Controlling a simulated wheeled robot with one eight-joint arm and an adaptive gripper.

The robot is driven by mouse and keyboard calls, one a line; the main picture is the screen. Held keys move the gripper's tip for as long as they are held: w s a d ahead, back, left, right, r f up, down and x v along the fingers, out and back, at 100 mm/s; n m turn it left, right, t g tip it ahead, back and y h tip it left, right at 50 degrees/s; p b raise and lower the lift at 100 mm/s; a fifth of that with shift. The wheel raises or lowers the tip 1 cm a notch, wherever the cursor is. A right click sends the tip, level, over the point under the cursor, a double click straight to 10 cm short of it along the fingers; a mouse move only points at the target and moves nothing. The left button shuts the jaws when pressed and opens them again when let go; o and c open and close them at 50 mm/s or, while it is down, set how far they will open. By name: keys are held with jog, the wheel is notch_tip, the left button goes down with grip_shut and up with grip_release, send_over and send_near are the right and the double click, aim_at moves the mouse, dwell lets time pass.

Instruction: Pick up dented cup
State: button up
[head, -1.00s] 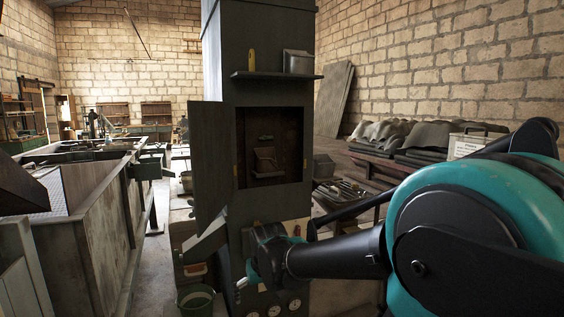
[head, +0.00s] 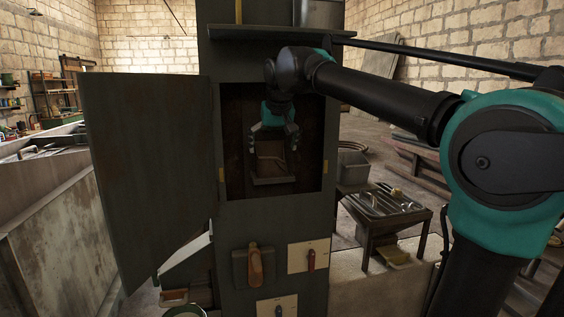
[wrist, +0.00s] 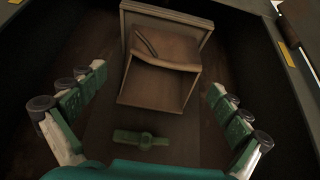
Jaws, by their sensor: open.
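I cannot make out a dented cup in either view. My gripper (head: 273,140) is in the open cabinet recess in the head view, in front of a brown box-like fitting (head: 271,162). In the wrist view my gripper (wrist: 157,84) has its fingers spread wide with nothing between them. The brown fitting (wrist: 162,75) lies ahead of the fingers, with a curved dark strip on it. A small green piece (wrist: 140,139) shows below the fitting, near the palm.
The dark cabinet (head: 207,110) has its door (head: 150,190) swung open to the left. A shelf (head: 275,33) juts out above the recess. A wooden handle (head: 255,265) sticks out below. A metal tray table (head: 385,205) stands to the right.

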aim_at(272, 162)
jog(key=x, duration=0.6)
jog(key=shift+w+f, duration=0.15)
jog(key=shift+f, duration=0.25)
jog(key=c, duration=1.1)
jog(key=shift+r, duration=0.1)
